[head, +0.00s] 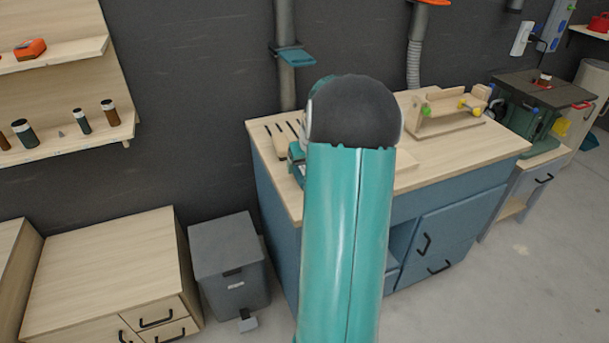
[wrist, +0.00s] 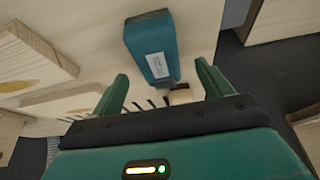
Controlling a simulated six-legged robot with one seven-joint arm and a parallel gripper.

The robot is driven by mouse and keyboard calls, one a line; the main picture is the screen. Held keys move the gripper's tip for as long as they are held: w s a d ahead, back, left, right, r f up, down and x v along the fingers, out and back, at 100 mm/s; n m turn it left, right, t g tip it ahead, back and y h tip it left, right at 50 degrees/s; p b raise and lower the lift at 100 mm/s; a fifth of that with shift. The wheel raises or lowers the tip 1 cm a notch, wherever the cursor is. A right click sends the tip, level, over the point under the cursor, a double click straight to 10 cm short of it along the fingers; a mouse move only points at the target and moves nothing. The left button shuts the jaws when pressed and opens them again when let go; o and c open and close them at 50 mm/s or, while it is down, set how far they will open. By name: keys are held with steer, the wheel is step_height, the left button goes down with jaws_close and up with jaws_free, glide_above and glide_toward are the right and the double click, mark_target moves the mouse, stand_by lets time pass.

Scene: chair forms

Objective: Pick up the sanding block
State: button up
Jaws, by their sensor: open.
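A teal block with a dark edge and a white label, which looks like the sanding block (wrist: 150,45), lies on the pale wooden benchtop in the wrist view. My gripper (wrist: 161,69) is open and empty, with one green finger at each side. The block's near end shows between the fingertips and the rest lies beyond them; neither finger appears to touch it. In the head view my arm covers much of the bench's middle. A small teal shape beside the arm there is partly hidden, and I cannot tell whether it is the block or my gripper.
The blue workbench (head: 458,210) has slots at its back left and a wooden jig (head: 445,115) at its back right. A small pale piece (wrist: 181,95) lies near the block. A grey bin (head: 228,262) and a wooden cabinet (head: 95,258) stand left of the bench.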

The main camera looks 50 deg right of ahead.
mark_target(304, 170)
steer(key=x, duration=0.4)
steer(key=shift+d+f, duration=0.1)
steer(key=shift+s, duration=0.1)
steer(key=c, duration=1.1)
steer(key=shift+r, duration=0.7)
step_height(304, 170, up, 2)
steer(key=shift+r, duration=0.25)
steer(key=s+a+r, duration=0.4)
steer(key=a+r, duration=0.5)
steer(key=a, duration=0.4)
steer(key=shift+s+a, duration=0.15)
steer(key=shift+s, duration=0.05)
steer(key=shift+r, duration=0.1)
